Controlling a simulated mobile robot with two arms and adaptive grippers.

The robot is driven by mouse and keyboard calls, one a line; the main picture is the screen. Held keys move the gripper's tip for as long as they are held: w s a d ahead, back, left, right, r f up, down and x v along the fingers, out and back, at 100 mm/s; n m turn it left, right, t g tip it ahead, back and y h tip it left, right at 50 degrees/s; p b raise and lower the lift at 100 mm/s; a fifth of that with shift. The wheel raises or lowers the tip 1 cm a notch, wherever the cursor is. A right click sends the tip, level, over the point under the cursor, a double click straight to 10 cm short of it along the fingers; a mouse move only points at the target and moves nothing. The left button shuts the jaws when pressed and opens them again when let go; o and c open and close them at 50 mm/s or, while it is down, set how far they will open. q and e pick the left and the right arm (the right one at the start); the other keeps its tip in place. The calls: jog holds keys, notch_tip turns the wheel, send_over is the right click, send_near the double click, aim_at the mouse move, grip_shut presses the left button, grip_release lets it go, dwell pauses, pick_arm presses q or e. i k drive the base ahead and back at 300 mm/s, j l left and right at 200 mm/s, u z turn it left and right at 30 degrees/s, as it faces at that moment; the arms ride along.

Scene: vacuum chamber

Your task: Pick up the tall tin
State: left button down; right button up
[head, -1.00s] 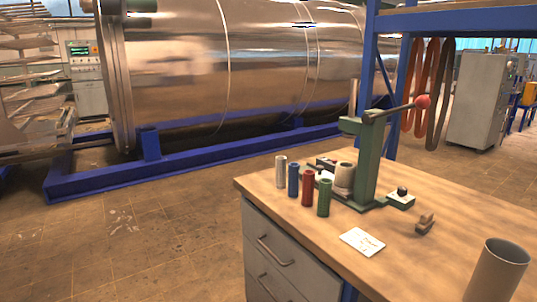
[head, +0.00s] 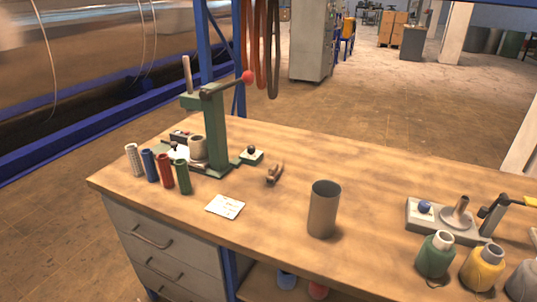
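A tall grey-brown open-topped tin (head: 322,212) stands upright near the front edge of the wooden workbench (head: 380,190), right of the middle of the head view. Nothing touches it and its whole near side shows. Neither of my grippers shows in the head view.
A green lever press (head: 215,130) stands at the bench's back left, with several coloured tubes (head: 166,172) beside it. A white card (head: 225,207) and small brown object (head: 274,173) lie left of the tin. Bottles (head: 435,255) and a grey device (head: 450,218) stand right.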

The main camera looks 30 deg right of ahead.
aim_at(326, 196)
jog(key=l+z, duration=0.15)
jog(key=z, duration=1.15)
jog(key=i+j, duration=0.05)
